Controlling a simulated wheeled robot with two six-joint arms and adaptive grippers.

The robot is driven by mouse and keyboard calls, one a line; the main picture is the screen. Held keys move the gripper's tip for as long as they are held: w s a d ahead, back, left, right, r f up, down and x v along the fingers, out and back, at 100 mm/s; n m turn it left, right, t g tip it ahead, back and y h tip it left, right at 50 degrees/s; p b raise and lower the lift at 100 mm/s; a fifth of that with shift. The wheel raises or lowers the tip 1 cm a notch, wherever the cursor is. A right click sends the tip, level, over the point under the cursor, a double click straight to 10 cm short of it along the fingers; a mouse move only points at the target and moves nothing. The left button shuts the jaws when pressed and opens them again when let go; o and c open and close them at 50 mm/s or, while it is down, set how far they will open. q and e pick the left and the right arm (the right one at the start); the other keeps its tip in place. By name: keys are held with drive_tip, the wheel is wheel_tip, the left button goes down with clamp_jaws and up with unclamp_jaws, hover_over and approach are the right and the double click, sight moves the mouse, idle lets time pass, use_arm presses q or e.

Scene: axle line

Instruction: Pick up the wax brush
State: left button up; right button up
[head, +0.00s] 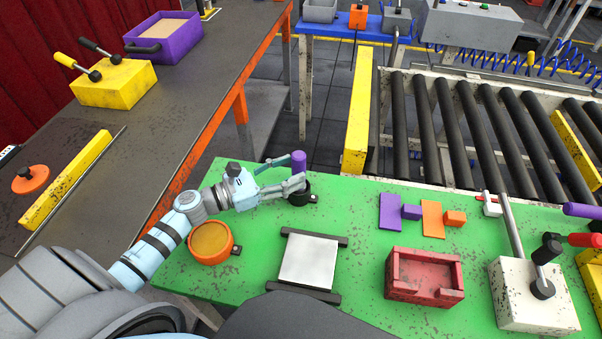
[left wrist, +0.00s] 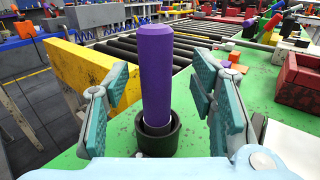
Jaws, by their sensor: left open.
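A purple upright handle (head: 298,161), which I take to be the wax brush, stands in a black round holder (head: 299,194) on the green table. In the left wrist view the purple handle (left wrist: 156,75) rises from the black holder (left wrist: 157,135), and its lower end is hidden inside. My left gripper (head: 288,173) is open, with one finger on each side of the handle. In the left wrist view the teal finger pads (left wrist: 160,92) show gaps to the handle on both sides. My right gripper is not in view.
An orange pot (head: 230,249) with a tan fill stands on the green table (head: 345,215) near my left forearm. A pale plate (head: 309,262), a red tray (head: 423,275) and purple and orange pieces lie to the right. A yellow barrier (head: 358,110) and rollers stand beyond.

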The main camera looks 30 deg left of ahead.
sight(299, 165)
use_arm(q)
drive_tip(key=shift+w+d+r+p, duration=0.2)
drive_tip(key=shift+w+d, duration=0.2)
drive_tip(key=shift+w, duration=0.2)
drive_tip(key=shift+w+d+r+p, duration=0.15)
drive_tip(key=shift+w+d, duration=0.2)
drive_tip(key=shift+w, duration=0.2)
drive_tip(key=shift+w+f, duration=0.25)
drive_tip(key=shift+w, duration=0.05)
drive_tip(key=shift+w+f, duration=0.1)
drive_tip(key=shift+c, duration=0.6)
drive_tip(key=shift+s, duration=0.2)
drive_tip(key=c, duration=1)
drive_tip(key=shift+w, duration=0.1)
clamp_jaws()
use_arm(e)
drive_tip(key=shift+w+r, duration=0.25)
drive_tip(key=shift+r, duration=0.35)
use_arm(q)
wheel_tip(299, 165, up, 20)
drive_tip(key=p, duration=0.6)
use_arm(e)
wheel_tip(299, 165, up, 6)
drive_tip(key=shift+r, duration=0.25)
